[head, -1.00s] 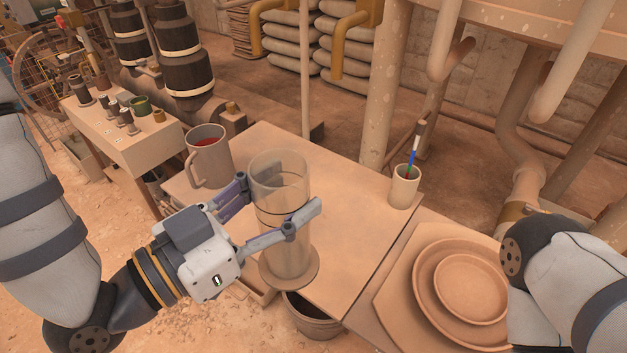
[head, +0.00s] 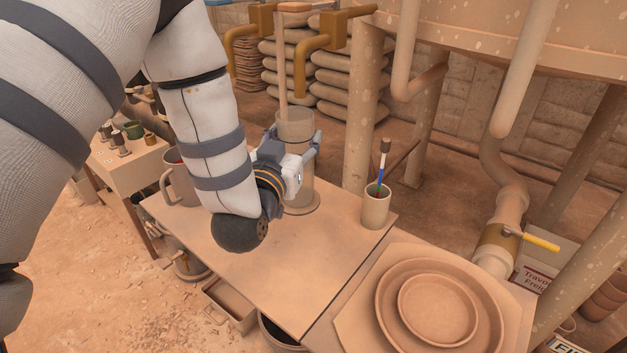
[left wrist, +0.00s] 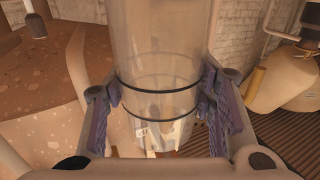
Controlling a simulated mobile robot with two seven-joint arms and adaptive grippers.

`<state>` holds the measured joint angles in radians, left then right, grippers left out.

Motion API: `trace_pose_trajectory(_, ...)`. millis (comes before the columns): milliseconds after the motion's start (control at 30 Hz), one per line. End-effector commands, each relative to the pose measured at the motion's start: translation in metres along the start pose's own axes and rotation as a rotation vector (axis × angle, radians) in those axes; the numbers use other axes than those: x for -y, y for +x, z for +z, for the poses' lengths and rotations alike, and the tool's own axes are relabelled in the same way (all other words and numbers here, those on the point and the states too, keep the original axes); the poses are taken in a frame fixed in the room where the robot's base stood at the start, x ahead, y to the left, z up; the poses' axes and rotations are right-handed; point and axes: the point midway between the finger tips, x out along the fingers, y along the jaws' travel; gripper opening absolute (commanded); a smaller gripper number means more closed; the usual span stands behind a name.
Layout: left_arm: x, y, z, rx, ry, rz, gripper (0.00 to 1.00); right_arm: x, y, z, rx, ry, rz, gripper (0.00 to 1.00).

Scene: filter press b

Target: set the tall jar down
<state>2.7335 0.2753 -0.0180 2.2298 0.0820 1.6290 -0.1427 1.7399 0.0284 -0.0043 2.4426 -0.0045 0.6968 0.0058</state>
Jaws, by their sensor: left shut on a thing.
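The tall jar (head: 296,130) is a clear glass cylinder with dark rings and a round foot. In the head view it stands upright over the back part of the table (head: 290,270); I cannot tell whether its foot touches the top. My left gripper (head: 307,152) is shut on the jar around its middle. In the left wrist view the jar (left wrist: 160,45) fills the space between both fingers (left wrist: 163,100). My left forearm hides part of the table. My right gripper is not in view.
A mug (head: 178,186) stands left of my gripper, partly hidden by my arm. A cup (head: 375,207) with a brush in it stands to the right of the jar. Stacked round plates (head: 388,310) lie at the front right. The table's front middle is clear.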

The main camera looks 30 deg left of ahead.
Motion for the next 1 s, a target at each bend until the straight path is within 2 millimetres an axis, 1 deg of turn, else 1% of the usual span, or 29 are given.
trace_pose_trajectory(33, 0.004, 0.015, 0.010, -0.001, 0.001, -0.002, 0.01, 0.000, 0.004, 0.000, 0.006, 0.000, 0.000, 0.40)
trace_pose_trajectory(67, 0.005, 0.024, 0.015, -0.001, 0.001, -0.002, 0.01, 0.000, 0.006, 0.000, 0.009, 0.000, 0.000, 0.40)
trace_pose_trajectory(100, 0.006, 0.031, 0.029, 0.004, 0.002, -0.001, 0.01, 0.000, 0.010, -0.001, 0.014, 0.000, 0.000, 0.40)
trace_pose_trajectory(200, 0.009, 0.048, 0.051, 0.003, 0.003, 0.001, 0.01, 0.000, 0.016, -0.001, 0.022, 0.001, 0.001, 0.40)
trace_pose_trajectory(300, 0.011, 0.059, 0.061, 0.002, 0.001, 0.001, 0.01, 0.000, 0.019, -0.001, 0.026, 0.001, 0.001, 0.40)
trace_pose_trajectory(367, 0.011, 0.062, 0.064, 0.000, 0.000, 0.001, 0.01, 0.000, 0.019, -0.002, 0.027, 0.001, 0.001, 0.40)
trace_pose_trajectory(433, 0.012, 0.068, 0.071, 0.002, 0.001, 0.001, 0.01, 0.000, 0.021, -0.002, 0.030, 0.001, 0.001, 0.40)
trace_pose_trajectory(533, 0.012, 0.067, 0.091, 0.005, 0.001, 0.002, 0.01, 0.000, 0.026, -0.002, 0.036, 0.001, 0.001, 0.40)
trace_pose_trajectory(600, 0.012, 0.067, 0.101, 0.003, 0.001, 0.003, 0.01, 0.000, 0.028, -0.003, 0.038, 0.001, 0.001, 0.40)
trace_pose_trajectory(800, 0.012, 0.067, 0.099, -0.001, 0.000, 0.003, 0.01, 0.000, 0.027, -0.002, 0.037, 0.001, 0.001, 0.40)
trace_pose_trajectory(933, 0.012, 0.067, 0.103, 0.000, 0.000, 0.003, 0.01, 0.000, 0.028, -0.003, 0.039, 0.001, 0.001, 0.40)
trace_pose_trajectory(967, 0.012, 0.067, 0.102, 0.001, 0.000, 0.003, 0.57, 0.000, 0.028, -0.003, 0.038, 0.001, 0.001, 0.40)
trace_pose_trajectory(1000, 0.012, 0.067, 0.102, 0.001, 0.000, 0.002, 0.66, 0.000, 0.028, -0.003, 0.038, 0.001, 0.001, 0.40)
